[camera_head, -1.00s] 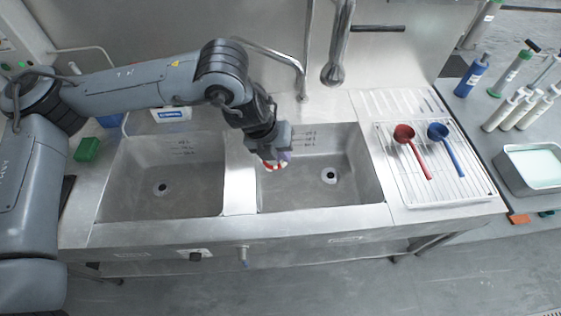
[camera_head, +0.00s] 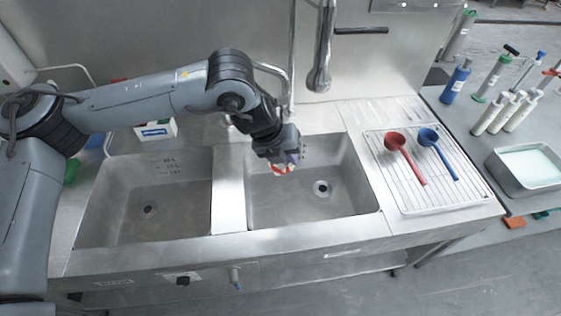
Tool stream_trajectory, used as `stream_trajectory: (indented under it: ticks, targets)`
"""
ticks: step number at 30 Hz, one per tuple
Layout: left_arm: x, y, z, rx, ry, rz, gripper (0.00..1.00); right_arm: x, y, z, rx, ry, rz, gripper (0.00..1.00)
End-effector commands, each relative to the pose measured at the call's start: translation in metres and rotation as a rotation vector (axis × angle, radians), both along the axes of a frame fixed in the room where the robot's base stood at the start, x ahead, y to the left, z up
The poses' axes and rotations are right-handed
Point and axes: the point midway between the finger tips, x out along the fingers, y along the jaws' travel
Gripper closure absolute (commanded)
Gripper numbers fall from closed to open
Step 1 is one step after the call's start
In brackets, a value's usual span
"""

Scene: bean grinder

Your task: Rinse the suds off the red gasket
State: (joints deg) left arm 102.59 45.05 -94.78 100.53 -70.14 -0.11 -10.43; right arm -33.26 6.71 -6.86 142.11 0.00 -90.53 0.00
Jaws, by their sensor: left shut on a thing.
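My left gripper (camera_head: 284,167) is shut on the red gasket (camera_head: 283,169), of which a small red and white part shows below the fingers. The white on it may be suds; it is too small to tell. The gripper holds it above the right sink basin (camera_head: 300,205), near the divider between the basins. A faucet spout (camera_head: 319,78) hangs behind and to the right of the gripper, apart from the gasket. I cannot make out any running water. My right gripper is not in view.
The left basin (camera_head: 130,215) is empty. Several bottles and a metal tray (camera_head: 530,188) of pale liquid stand on the right table. A white box (camera_head: 157,130) stands behind the left basin.

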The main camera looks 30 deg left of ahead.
Motion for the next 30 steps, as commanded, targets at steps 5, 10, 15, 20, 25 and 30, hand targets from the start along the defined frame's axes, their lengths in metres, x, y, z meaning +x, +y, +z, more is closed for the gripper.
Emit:
stream_trajectory:
  ticks: [5,10,15,20,25,30]
  targets:
    - [0.017,-0.007,-0.004,-0.001,-0.001,-0.001,1.00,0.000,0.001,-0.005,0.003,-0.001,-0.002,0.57]
    - [0.032,-0.013,-0.008,0.000,0.000,-0.001,1.00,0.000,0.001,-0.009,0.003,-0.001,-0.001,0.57]
    - [0.048,-0.019,-0.010,-0.001,-0.001,0.000,1.00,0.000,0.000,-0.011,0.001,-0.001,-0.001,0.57]
    - [0.061,-0.024,-0.011,-0.001,0.001,0.001,1.00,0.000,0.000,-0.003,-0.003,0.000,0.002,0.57]
    - [0.072,-0.028,-0.014,-0.001,0.000,-0.001,1.00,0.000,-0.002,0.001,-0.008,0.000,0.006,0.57]
    - [0.079,-0.031,-0.016,-0.001,0.000,-0.001,1.00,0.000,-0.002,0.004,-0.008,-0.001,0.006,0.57]
